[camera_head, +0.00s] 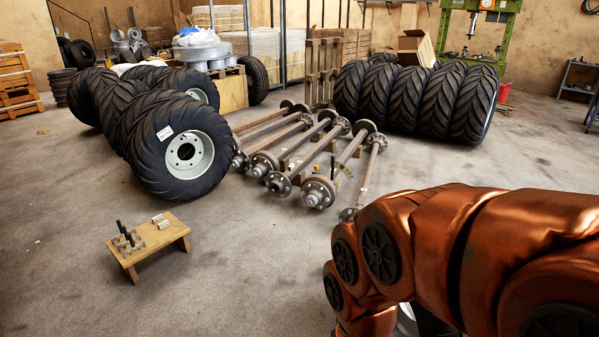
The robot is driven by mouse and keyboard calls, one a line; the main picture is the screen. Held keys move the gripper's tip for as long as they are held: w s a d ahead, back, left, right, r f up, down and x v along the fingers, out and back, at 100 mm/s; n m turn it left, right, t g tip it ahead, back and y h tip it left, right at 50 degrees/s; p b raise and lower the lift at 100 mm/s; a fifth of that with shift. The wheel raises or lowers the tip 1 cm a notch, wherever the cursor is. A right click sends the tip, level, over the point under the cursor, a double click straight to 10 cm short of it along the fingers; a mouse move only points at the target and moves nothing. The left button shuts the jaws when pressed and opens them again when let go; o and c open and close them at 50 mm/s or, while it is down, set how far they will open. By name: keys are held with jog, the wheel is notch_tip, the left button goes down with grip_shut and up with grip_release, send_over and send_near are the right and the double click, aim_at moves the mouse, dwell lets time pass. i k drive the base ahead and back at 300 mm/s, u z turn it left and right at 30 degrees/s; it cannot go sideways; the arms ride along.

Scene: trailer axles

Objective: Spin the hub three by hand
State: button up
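Several trailer axles lie side by side on the floor in the middle of the head view. Each has a round hub with studs at its near end. From left to right I see a hub (240,161) beside the big tyre, a second hub (262,165), a third hub (279,184), a larger hub (319,193) and a hub (348,214) close to my arm. No numbers are readable, so I cannot tell which one is named three. My orange arm fills the lower right. My gripper is not visible, and nothing is seen touching the hubs.
A low wooden stool (149,243) with small metal parts stands at the front left. The floor (230,270) between stool and arm is clear.

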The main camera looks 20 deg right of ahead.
aim_at(279, 178)
jog(key=i, duration=4.15)
jog(key=z, duration=0.05)
